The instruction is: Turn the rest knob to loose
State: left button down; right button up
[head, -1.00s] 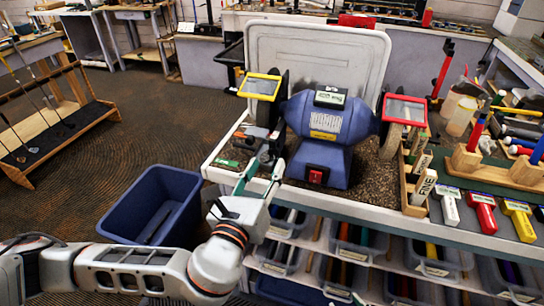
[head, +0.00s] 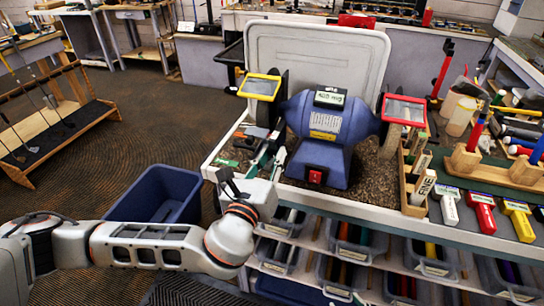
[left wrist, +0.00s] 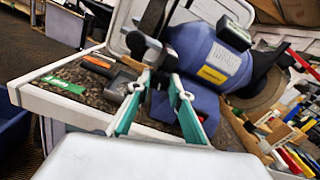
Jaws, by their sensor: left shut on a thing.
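The blue bench grinder (head: 322,118) stands on the cart top, with a wheel at each end. It also shows in the left wrist view (left wrist: 207,55). The dark left tool rest (head: 256,132) is in front of the left wheel. My left gripper (head: 270,150) reaches in from the front left and is at this rest. Its green fingers also show in the left wrist view (left wrist: 158,82), slightly apart, shut on the rest knob. The knob is mostly hidden between the fingertips, so its turn cannot be read. My right gripper is out of view.
A blue bin (head: 158,194) stands on the floor left of the cart. Wooden holders (head: 414,185) stand right of the grinder. Parts drawers (head: 350,252) sit below the front edge.

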pick_arm(q)
jog(key=shift+n, duration=1.5)
jog(key=c, duration=1.8)
grip_release()
jog(key=shift+s, duration=0.1)
jog(key=v, duration=1.2)
